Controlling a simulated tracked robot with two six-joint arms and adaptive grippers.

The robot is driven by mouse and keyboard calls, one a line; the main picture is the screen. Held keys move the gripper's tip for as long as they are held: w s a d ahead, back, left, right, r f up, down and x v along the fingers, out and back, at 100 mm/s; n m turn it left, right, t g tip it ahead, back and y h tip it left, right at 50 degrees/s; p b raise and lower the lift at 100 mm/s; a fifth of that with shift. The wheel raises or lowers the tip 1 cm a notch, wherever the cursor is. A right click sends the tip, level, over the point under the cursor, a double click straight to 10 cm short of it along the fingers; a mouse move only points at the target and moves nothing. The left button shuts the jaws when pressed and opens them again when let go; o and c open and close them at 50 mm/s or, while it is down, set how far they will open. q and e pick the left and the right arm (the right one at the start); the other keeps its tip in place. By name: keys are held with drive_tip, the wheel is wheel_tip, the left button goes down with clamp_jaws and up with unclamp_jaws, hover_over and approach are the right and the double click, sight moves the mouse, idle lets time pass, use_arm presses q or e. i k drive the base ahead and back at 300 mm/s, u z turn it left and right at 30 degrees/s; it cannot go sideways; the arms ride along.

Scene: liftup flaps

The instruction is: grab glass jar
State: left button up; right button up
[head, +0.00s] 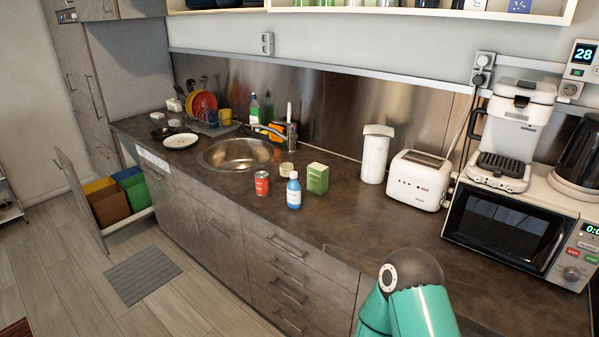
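No thing on the counter is clearly a glass jar. Several containers stand in the open upper cabinet (420,12), cut off by the top edge of the head view. On the counter stand a red can (262,183), a blue bottle with a white cap (293,192), a green box (317,179) and a small pale tin-like object (287,169). A teal arm link of mine rises at the bottom right. Neither gripper is in view.
A sink (236,153) and dish rack lie to the left. A white canister (376,153), toaster (418,179), microwave (507,228) and coffee machine (512,135) stand to the right. The counter (345,222) is clear at its front middle. A bin drawer is open at the lower left.

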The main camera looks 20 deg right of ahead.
sight(286, 166)
drive_tip(key=z, duration=0.1)
drive_tip(key=i, duration=1)
drive_tip(key=u, duration=0.1)
